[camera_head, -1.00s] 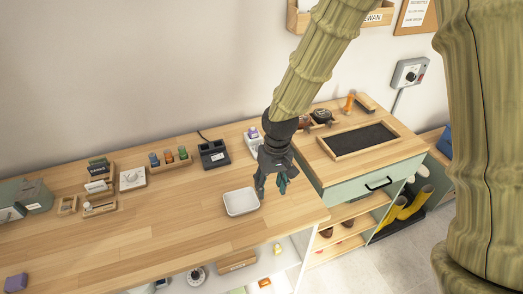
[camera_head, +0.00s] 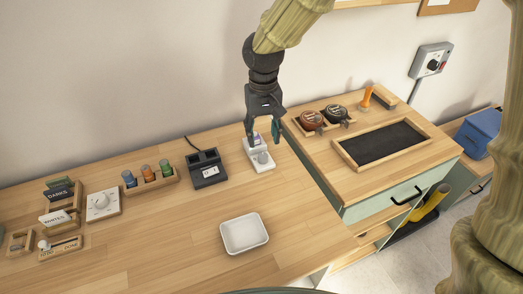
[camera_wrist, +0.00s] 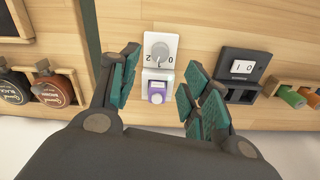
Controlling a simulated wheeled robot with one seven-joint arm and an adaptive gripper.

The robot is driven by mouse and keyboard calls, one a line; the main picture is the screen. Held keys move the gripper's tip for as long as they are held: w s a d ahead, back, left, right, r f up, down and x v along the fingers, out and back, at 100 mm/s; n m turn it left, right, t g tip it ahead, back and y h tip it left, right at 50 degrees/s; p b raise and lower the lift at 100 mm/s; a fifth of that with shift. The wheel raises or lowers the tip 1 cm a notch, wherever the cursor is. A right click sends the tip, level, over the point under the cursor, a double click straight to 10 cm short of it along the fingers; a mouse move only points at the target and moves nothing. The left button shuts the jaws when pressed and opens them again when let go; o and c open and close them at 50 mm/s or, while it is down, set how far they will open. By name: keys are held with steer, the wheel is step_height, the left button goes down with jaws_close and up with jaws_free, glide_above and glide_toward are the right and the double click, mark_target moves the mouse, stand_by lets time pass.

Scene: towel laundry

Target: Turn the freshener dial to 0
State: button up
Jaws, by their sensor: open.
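The freshener is a white unit with a grey round dial (camera_wrist: 160,50) and a purple and white part (camera_wrist: 157,92) in the wrist view. A "2" shows left of the dial and a "0" right of it. I cannot tell exactly where its pointer stands. In the head view the dial (camera_head: 263,157) sits on the white base near the back of the counter. My gripper (camera_head: 263,139) is open above the unit, fingers pointing down, and partly hides its back part. In the wrist view its teal-padded fingers stand either side of the unit, apparently apart from it.
A dark display box (camera_head: 206,168) stands just left of the freshener. A white tray (camera_head: 244,247) lies in front. A raised cabinet with a framed dark mat (camera_head: 364,158) and two round tins is at right. Another white dial panel (camera_head: 112,208) sits far left.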

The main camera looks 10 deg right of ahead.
mark_target(263, 155)
steer(key=shift+f+p, duration=0.5)
steer(key=shift+f, duration=3.3)
jaws_close()
